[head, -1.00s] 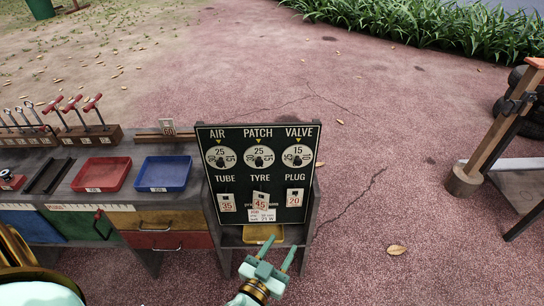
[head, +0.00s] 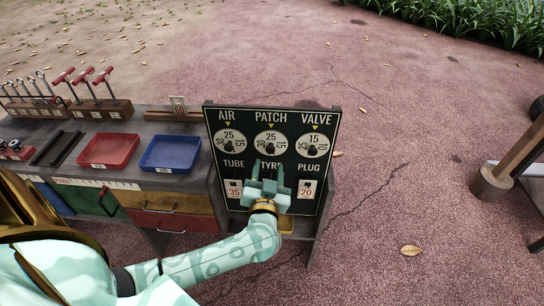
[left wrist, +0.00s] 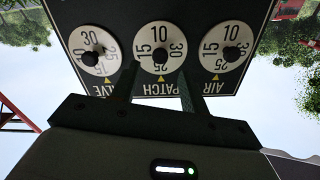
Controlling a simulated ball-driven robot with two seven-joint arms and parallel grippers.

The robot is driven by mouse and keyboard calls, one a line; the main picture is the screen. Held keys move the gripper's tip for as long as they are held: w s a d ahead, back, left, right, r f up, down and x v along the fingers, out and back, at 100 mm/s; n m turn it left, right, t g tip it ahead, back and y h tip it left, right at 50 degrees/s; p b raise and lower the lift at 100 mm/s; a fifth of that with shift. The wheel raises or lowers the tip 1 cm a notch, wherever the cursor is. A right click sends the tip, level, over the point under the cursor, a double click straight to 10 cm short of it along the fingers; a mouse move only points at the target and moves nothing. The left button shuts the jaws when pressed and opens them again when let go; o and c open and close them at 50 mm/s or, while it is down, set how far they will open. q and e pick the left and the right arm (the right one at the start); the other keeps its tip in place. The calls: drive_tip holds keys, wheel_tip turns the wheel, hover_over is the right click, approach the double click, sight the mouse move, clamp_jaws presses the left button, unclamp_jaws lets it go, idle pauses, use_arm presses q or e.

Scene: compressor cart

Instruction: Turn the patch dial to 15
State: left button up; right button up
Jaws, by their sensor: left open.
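The patch dial (head: 271,142) is a white numbered disc with a dark knob, in the middle of the top row on the black price board (head: 331,165). Its 25 stands at the yellow marker. It also shows upside down in the left wrist view (left wrist: 160,38), where 15 sits to the left of the knob. My left gripper (head: 270,170) is open and empty, in front of the board just below the patch dial, and hides the tyre tag. In the left wrist view its two fingers reach towards the dial's lower sides; contact cannot be told. My right gripper is out of view.
The air dial (head: 229,141) at 25 and valve dial (head: 313,145) at 15 flank the patch dial closely. Tube (head: 235,189) and plug (head: 307,187) tags hang below. A blue tray (head: 171,154) and red tray (head: 108,151) lie on the bench to the left.

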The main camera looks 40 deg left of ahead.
sight(270, 151)
use_arm(q)
drive_tip(key=b+x, duration=0.1)
drive_tip(key=x, duration=0.4)
drive_tip(key=shift+f+b, duration=0.15)
drive_tip(key=shift+b, duration=0.15)
drive_tip(key=shift+w+a, duration=0.3)
drive_tip(key=shift+w, duration=0.3)
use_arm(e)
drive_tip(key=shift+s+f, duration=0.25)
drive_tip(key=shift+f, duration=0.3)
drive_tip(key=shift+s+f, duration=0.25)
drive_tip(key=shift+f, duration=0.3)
use_arm(q)
drive_tip(key=shift+r, duration=0.2)
clamp_jaws()
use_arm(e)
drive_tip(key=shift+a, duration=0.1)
